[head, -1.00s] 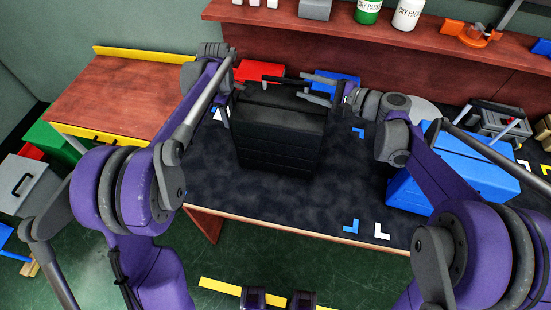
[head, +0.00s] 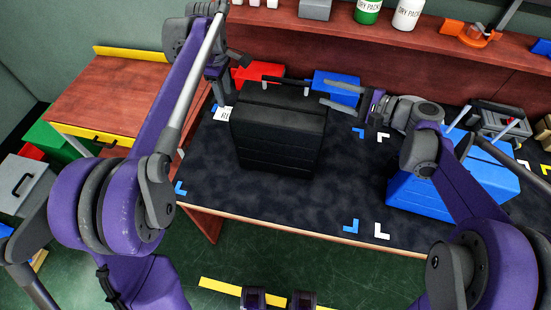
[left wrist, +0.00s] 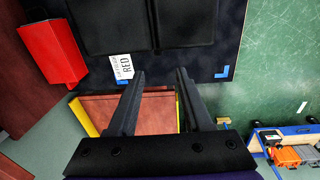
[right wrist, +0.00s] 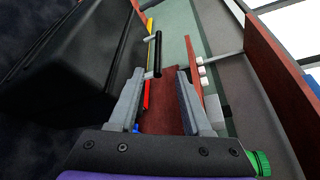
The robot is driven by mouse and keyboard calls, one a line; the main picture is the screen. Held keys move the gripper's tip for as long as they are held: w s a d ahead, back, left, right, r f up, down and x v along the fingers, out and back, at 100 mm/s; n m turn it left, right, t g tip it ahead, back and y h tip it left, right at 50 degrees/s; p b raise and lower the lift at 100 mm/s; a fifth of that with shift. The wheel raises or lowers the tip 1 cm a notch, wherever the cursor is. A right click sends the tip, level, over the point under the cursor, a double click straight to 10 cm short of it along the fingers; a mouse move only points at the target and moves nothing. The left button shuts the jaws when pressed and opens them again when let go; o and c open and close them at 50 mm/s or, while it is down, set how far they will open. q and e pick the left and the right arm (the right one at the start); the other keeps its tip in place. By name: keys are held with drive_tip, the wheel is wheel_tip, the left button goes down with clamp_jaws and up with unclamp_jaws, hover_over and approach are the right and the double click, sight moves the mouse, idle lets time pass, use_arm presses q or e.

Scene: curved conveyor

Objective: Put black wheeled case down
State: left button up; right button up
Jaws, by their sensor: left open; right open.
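The black wheeled case (head: 277,140) stands on the dark mat of the table. It also shows at the top of the left wrist view (left wrist: 185,20) and at the left of the right wrist view (right wrist: 75,60). Its handle (right wrist: 154,55) is in front of my right gripper. My right gripper (head: 324,92) is open and empty, just right of the case's top. My left gripper (left wrist: 158,72) is open and empty, off the left side of the case. In the head view the left fingers are partly hidden by its arm.
A red box (head: 259,72) and a blue box (head: 337,88) stand behind the case. A large blue case (head: 450,185) is at the right of the table. A shelf (head: 300,20) with bottles runs along the back. The mat in front of the case is clear.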

drive_tip(key=shift+v, duration=2.6)
